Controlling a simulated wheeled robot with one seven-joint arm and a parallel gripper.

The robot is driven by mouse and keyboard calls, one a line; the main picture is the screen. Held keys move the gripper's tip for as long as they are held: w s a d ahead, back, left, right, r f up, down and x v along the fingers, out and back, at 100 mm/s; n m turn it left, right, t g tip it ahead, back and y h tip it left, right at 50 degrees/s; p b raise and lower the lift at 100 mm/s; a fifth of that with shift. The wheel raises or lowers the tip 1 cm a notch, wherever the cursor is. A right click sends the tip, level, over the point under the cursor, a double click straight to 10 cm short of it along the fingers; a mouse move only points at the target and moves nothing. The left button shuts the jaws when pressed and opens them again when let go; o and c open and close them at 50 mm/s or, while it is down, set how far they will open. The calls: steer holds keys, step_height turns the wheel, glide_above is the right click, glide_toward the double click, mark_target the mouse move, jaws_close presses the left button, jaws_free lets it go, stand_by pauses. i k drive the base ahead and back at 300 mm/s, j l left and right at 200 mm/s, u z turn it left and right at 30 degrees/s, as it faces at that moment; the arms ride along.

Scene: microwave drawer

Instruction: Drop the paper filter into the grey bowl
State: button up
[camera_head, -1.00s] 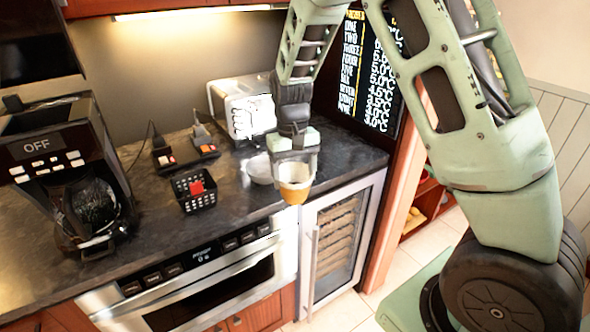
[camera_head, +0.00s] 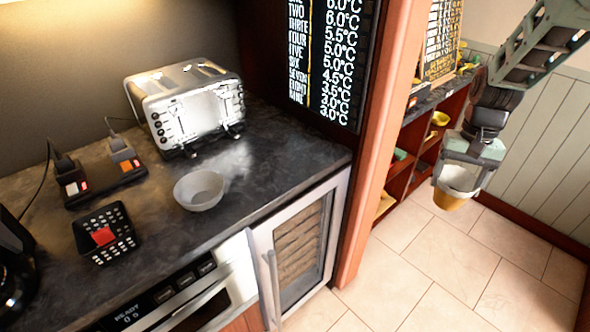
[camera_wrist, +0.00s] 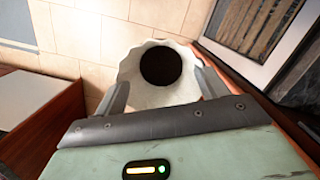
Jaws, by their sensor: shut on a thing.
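The paper filter (camera_head: 452,201) hangs upright in my gripper (camera_head: 463,172) at the right of the head view, over the tiled floor and away from the counter. Its outside looks tan, with a pale upper part. In the wrist view the filter (camera_wrist: 150,97) shows a white wavy rim around a dark round middle. My gripper (camera_wrist: 163,88) is shut on it, one finger at each side. The grey bowl (camera_head: 199,193) stands on the dark counter, well to the left of my gripper. It looks empty and is not seen in the wrist view.
A silver toaster (camera_head: 190,105) stands behind the bowl. A black basket (camera_head: 105,236) with a red item is to its left. A wooden post (camera_head: 375,150) and a glass-door cooler (camera_head: 297,245) lie between counter and gripper. Shelves (camera_head: 425,140) stand behind the gripper.

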mark_target(204, 198)
steer(key=z, duration=0.5)
steer(key=j+z, duration=0.1)
steer(key=z, duration=0.85)
steer(key=j+z, duration=0.1)
steer(key=z, duration=0.9)
steer(key=j+z, duration=0.1)
steer(key=z, duration=0.4)
steer(key=k+j+z, duration=0.1)
steer(key=z, duration=0.15)
steer(key=u, duration=0.55)
steer(key=j+u, duration=0.15)
steer(key=u, duration=0.4)
steer(key=k+j+u, duration=0.1)
steer(key=u, duration=0.45)
steer(key=j+u, duration=0.1)
steer(key=u, duration=1.05)
steer(key=j+u, duration=0.15)
steer(key=u, duration=0.4)
steer(key=i+u, duration=0.1)
steer(key=u, duration=1)
steer(key=i+j, duration=0.05)
